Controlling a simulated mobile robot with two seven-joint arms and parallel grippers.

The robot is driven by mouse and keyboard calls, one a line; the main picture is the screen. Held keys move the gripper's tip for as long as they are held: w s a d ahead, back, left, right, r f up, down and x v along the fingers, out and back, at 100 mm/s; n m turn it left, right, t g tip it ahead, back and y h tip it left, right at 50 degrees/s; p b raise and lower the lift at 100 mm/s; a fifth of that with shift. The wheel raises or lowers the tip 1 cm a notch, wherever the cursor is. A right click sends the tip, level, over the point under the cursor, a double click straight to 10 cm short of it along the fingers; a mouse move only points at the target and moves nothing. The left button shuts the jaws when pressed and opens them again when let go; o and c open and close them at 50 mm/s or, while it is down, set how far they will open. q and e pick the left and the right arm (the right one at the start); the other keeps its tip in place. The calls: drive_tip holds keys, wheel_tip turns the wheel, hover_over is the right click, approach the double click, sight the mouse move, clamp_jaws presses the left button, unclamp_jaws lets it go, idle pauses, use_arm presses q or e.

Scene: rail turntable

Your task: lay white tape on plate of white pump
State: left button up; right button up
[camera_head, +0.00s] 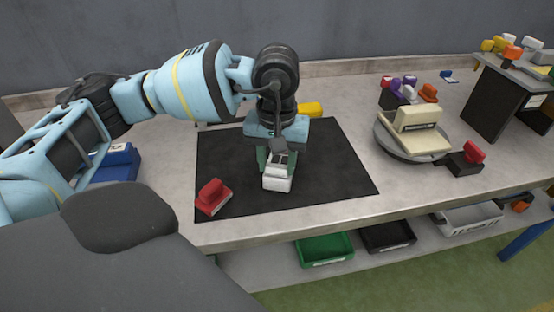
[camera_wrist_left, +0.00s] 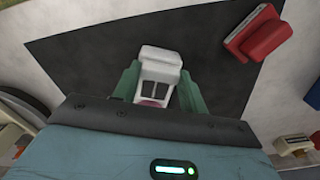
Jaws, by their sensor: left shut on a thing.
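My left gripper (camera_head: 276,163) points down over the black mat (camera_head: 335,180). Its green fingers are shut on a white block-like thing, which I take for the white tape (camera_head: 276,184). In the left wrist view the white tape (camera_wrist_left: 161,62) sits between the two fingers (camera_wrist_left: 158,90), its far end sticking out past them. I cannot tell whether it touches the mat. A cream-white device, perhaps the white pump (camera_head: 418,120), stands on a round grey turntable (camera_head: 387,143) to the right, apart from the gripper. My right gripper is not in view.
A red thing (camera_head: 212,196) lies on the mat's front left, and a yellow one (camera_head: 310,110) behind my gripper. A blue thing (camera_head: 118,163) is at left. A dark holder with a red top (camera_head: 466,158) stands right of the turntable. Several coloured things crowd behind it. Bins (camera_head: 325,248) are below.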

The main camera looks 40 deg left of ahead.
use_arm(q)
drive_tip(key=shift+f, duration=0.35)
idle(0.4)
drive_tip(key=o, duration=1)
drive_tip(key=shift+o, duration=0.2)
drive_tip(key=shift+r, duration=3.95)
